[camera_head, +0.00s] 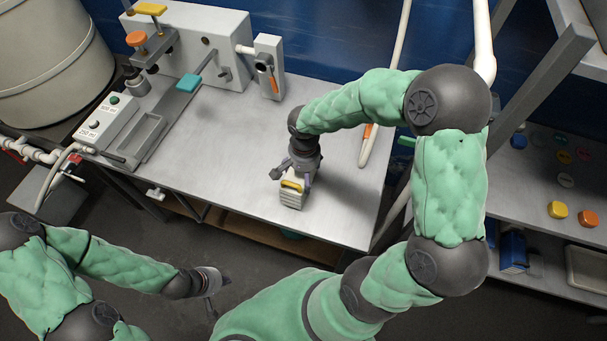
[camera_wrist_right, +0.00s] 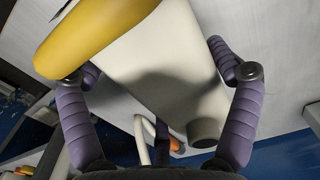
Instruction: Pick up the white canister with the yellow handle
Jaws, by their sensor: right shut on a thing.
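The white canister (camera_head: 291,199) with its yellow handle (camera_head: 292,185) is near the front edge of the grey worktable in the head view. My right gripper (camera_head: 298,176) comes down over it from behind and is shut on it. In the right wrist view the pale canister body (camera_wrist_right: 165,65) fills the space between the fingers of my right gripper (camera_wrist_right: 160,85), with the yellow handle (camera_wrist_right: 95,38) at the upper left. I cannot tell whether its base touches the table. My left gripper (camera_head: 216,293) is low at the front, over the floor, empty with its fingers apart.
The worktable (camera_head: 225,150) is clear around the canister. A grey press-like apparatus (camera_head: 195,45) and a switch box (camera_head: 105,122) stand at its back and left. A large beige drum (camera_head: 50,65) is at the far left. A shelf with coloured caps (camera_head: 540,190) is at the right.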

